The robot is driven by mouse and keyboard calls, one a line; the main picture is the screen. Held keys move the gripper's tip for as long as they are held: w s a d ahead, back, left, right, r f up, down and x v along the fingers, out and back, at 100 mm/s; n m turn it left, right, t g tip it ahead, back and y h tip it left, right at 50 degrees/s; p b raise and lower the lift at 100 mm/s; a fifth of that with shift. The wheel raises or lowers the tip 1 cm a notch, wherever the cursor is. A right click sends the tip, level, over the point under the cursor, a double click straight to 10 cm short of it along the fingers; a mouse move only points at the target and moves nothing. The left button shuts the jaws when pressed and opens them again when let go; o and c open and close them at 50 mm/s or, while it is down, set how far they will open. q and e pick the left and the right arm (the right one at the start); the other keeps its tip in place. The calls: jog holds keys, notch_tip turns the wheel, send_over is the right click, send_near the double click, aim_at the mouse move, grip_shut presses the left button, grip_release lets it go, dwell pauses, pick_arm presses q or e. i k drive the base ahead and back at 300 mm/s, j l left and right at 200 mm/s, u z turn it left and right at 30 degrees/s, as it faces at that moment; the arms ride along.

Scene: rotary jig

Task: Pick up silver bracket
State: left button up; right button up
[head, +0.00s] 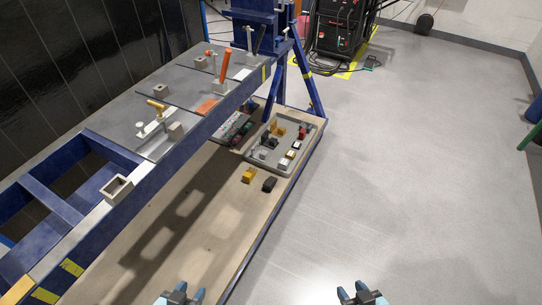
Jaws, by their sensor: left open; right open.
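Several small parts lie in a grey tray (318,130) on the wooden surface below the blue frame. A small pale grey, silver-looking part (262,154) sits near the tray's left front corner; it is too small for me to tell whether it is the silver bracket. My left gripper (180,292) is open and empty at the bottom edge, over the wooden board's front. My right gripper (362,292) is open and empty over the floor, to the right of the board. Both are well short of the tray and touch nothing.
The blue jig frame (150,178) with grey plates, clamps and an orange handle (225,66) stands above the wooden board (185,225). A yellow block (249,175) and a black block (270,184) lie before the tray. The floor (430,170) at right is clear.

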aim_at(263, 155)
jog(key=i+j+u, duration=0.15)
jog(key=l+u, duration=0.1)
jog(key=u, duration=0.35)
jog(key=i+l+u, duration=0.1)
jog(key=u, duration=0.4)
jog(key=l+u, duration=0.1)
jog(key=u, duration=0.35)
jog(key=l+u, duration=0.85)
jog(key=l, duration=0.15)
jog(key=k+l+u, duration=0.15)
jog(key=l, duration=0.2)
jog(key=l+u, duration=0.15)
jog(key=l, duration=0.2)
jog(key=k+l+u, duration=0.15)
jog(key=k+l, duration=0.15)
jog(key=l, duration=0.25)
jog(key=k+l, duration=0.1)
jog(key=l, duration=0.25)
jog(key=k+l+u, duration=0.1)
jog(key=l, duration=0.3)
jog(key=k+l, duration=0.15)
jog(key=l, duration=0.2)
jog(key=k+l, duration=0.15)
jog(key=l, duration=0.25)
jog(key=k+l+u, duration=0.1)
jog(key=l, duration=0.25)
jog(key=i+l, duration=0.2)
jog(key=l, duration=0.25)
